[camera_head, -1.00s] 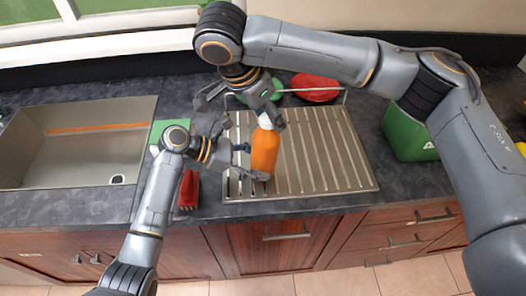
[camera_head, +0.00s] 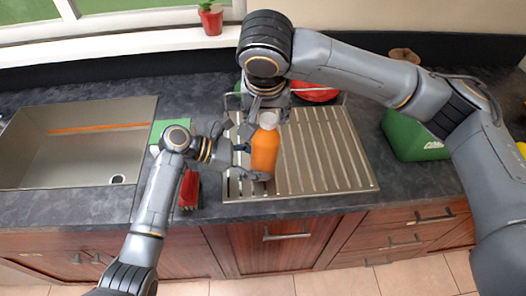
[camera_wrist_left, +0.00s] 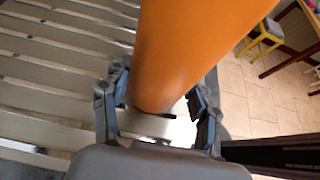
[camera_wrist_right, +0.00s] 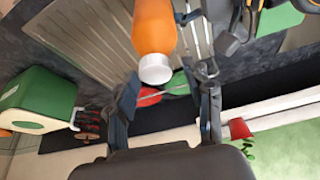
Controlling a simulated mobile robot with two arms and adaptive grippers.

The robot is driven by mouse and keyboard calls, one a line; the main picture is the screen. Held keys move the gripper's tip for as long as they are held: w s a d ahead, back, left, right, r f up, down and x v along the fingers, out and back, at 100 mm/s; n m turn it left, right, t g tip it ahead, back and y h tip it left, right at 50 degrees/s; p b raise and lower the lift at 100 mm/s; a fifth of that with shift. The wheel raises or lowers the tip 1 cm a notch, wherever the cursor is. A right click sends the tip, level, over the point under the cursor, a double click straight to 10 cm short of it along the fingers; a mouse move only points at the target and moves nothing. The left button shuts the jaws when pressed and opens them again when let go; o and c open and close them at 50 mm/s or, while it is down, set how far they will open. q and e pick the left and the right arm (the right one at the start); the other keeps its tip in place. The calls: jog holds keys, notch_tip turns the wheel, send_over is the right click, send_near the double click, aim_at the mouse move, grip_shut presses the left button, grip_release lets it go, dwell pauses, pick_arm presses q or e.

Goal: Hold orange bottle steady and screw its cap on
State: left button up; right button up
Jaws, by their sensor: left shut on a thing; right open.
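The orange bottle (camera_head: 265,152) stands upright over the drying rack, with a white cap (camera_head: 268,120) on its top. My left gripper (camera_head: 258,166) is shut on the bottle's lower part; in the left wrist view its fingers (camera_wrist_left: 160,115) sit on both sides of the orange bottle (camera_wrist_left: 195,45). My right gripper (camera_head: 270,103) is open above and behind the cap. In the right wrist view, the white cap (camera_wrist_right: 154,68) of the bottle (camera_wrist_right: 154,25) shows just beyond and between the open fingers (camera_wrist_right: 165,95), apart from them. How tightly the cap sits cannot be told.
A ridged metal drying rack (camera_head: 335,165) lies under the bottle, with a sink (camera_head: 75,140) to its left. A red bowl (camera_head: 316,90) is behind, and a green box (camera_head: 415,137) stands at the right. A red brush-like thing (camera_head: 189,188) lies left of the rack.

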jog(key=n+y, duration=0.1)
jog(key=n, duration=0.2)
jog(key=n+y, duration=0.1)
jog(key=n, duration=0.3)
jog(key=shift+f+g+y, duration=0.1)
jog(key=shift+g+y, duration=0.2)
jog(key=shift+y, duration=0.1)
jog(key=n+y, duration=0.1)
jog(key=n, duration=0.2)
jog(key=n+g, duration=0.1)
jog(key=n, duration=0.2)
jog(key=shift+n+g+y, duration=0.3)
jog(key=shift+y, duration=0.1)
jog(key=shift+c, duration=0.4)
